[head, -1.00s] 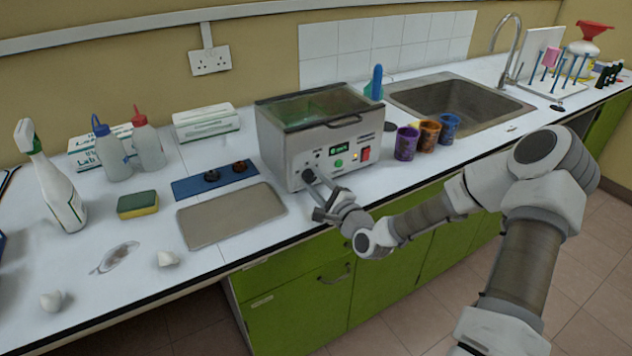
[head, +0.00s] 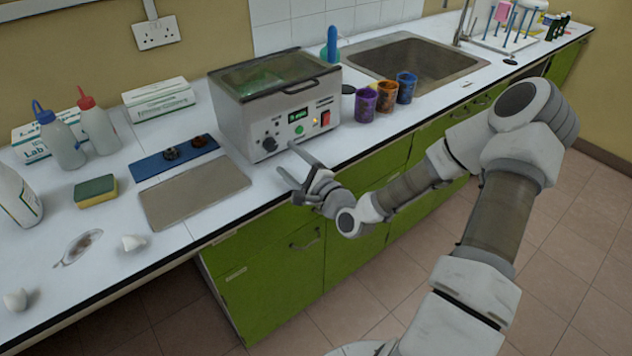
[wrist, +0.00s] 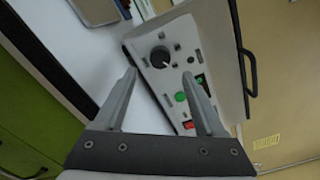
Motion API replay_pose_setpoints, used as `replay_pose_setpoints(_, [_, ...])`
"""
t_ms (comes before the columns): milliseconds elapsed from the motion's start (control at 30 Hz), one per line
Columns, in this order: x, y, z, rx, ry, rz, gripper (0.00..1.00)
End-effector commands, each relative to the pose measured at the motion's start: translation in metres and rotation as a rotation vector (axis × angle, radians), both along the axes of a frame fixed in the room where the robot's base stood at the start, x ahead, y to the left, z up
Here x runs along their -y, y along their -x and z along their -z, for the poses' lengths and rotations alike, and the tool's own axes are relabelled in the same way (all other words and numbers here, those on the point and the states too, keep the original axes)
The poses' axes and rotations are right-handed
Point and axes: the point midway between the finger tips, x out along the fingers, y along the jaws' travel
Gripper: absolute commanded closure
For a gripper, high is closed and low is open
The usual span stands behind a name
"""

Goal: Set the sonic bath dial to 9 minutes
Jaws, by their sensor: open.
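The sonic bath (head: 272,108) is a grey metal box with a lid, standing on the white counter. Its black dial (head: 269,143) is at the lower left of the front panel. In the wrist view the dial (wrist: 161,56) shows a pale pointer mark; the minute marks are too small to read. A lit green display (head: 298,115), a green button and a red switch sit to the dial's right. My gripper (head: 285,160) is open and empty, in front of the panel and apart from the dial. In the wrist view the dial lies beyond the fingertips (wrist: 160,75).
A grey tray (head: 190,205) lies on the counter left of the bath. Purple, orange and blue beakers (head: 386,96) stand to its right, before the sink (head: 415,60). Two wash bottles and a sponge (head: 95,191) are further left. The floor before the cupboards is clear.

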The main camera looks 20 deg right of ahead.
Motion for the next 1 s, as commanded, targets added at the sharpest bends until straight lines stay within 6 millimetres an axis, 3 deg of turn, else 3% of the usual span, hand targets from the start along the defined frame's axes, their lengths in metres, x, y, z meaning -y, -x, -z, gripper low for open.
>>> replay_pose_setpoints(300, [0.025,0.073,-0.001,-0.001,-0.001,0.003,0.28])
replay_pose_setpoints(500, [0.034,0.102,-0.002,0.0,-0.001,0.003,0.28])
replay_pose_setpoints(700, [0.037,0.113,-0.001,0.002,-0.001,0.001,0.28])
replay_pose_setpoints(1000, [0.037,0.113,-0.001,0.001,0.0,0.0,0.28])
